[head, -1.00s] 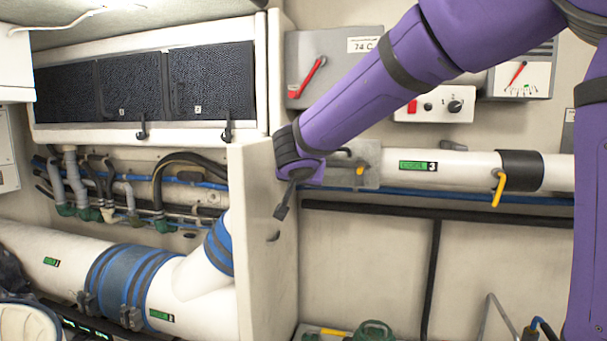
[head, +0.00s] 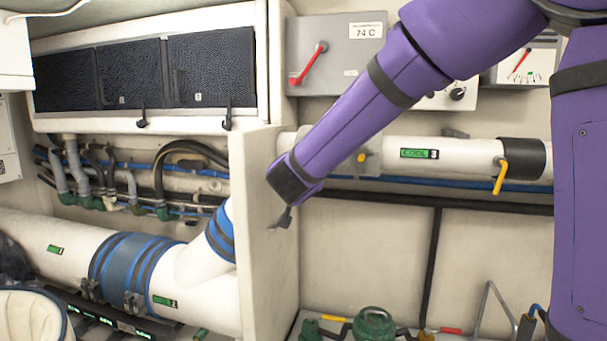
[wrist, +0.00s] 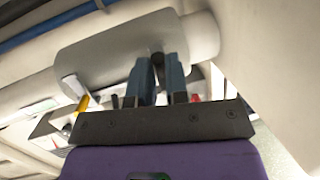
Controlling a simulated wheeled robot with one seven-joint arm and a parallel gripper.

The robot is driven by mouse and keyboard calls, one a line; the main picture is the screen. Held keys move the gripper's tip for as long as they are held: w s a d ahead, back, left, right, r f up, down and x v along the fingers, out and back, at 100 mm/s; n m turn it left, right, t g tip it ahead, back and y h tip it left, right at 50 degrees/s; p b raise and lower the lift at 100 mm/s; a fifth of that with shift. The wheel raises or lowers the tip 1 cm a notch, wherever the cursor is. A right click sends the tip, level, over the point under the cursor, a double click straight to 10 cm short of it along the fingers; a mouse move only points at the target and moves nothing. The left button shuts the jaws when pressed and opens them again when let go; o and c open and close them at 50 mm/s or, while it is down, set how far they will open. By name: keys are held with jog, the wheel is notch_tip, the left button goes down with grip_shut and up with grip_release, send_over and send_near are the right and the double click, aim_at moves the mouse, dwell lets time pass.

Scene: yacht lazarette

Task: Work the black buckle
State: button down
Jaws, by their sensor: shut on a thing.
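In the wrist view, the two blue-grey fingers of my gripper (wrist: 158,66) stand close together against the grey sleeve (wrist: 100,62) around the white pipe. A small dark piece (wrist: 157,59) shows between the fingertips; it appears to be the black buckle, gripped there, but its shape is mostly hidden. In the head view, my purple forearm reaches down and left past the grey sleeve (head: 367,163), beside the white partition.
The white partition (head: 262,270) stands close by my wrist on the left. The pipe (head: 465,153) carries a yellow-handled valve (head: 499,178) to the right. Dark clamps (head: 134,303) sit on a blue hose sleeve (head: 128,268) at lower left. Green fittings (head: 373,322) lie below.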

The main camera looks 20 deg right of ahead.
jog(key=shift+f, duration=0.15)
jog(key=c, duration=1.1)
grip_release()
jog(key=v, duration=1.1)
